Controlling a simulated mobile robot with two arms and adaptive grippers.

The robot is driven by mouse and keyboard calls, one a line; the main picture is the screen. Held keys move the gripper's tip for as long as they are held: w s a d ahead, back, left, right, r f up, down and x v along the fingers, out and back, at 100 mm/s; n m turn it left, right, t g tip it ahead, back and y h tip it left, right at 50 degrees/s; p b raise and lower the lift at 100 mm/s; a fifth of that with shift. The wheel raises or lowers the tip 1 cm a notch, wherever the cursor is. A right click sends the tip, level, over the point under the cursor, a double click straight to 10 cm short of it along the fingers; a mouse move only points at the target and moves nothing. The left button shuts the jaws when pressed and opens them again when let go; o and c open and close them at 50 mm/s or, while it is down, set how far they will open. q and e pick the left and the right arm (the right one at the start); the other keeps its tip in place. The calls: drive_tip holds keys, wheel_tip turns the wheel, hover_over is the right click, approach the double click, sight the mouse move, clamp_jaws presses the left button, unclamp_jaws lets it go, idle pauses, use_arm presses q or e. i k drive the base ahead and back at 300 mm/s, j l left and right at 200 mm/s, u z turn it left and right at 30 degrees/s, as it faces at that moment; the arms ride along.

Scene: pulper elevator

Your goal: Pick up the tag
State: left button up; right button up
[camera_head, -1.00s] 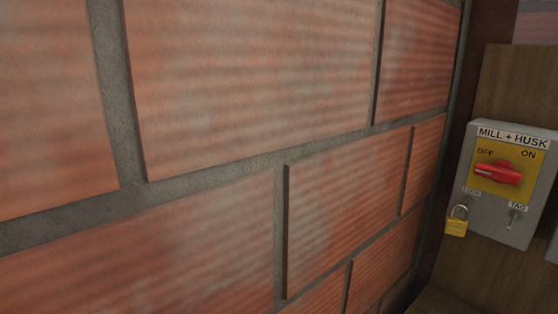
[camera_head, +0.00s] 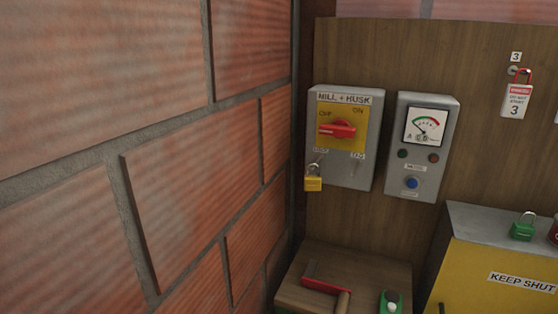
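A red and white tag (camera_head: 516,102) hangs from a hook on the wooden panel at the upper right. It reads "DO NOT START 3", and a small plate with a 3 sits above it. Neither of my grippers shows in the head view.
The grey MILL + HUSK switch box (camera_head: 345,137) has a red handle and a yellow padlock (camera_head: 313,183) hanging at its lower left. A meter box (camera_head: 421,146) is beside it. A yellow KEEP SHUT cabinet (camera_head: 500,285) with a green padlock (camera_head: 523,229) on top stands lower right. A brick wall (camera_head: 190,190) fills the left.

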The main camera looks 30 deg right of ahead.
sight(517, 98)
drive_tip(key=z, duration=2.1)
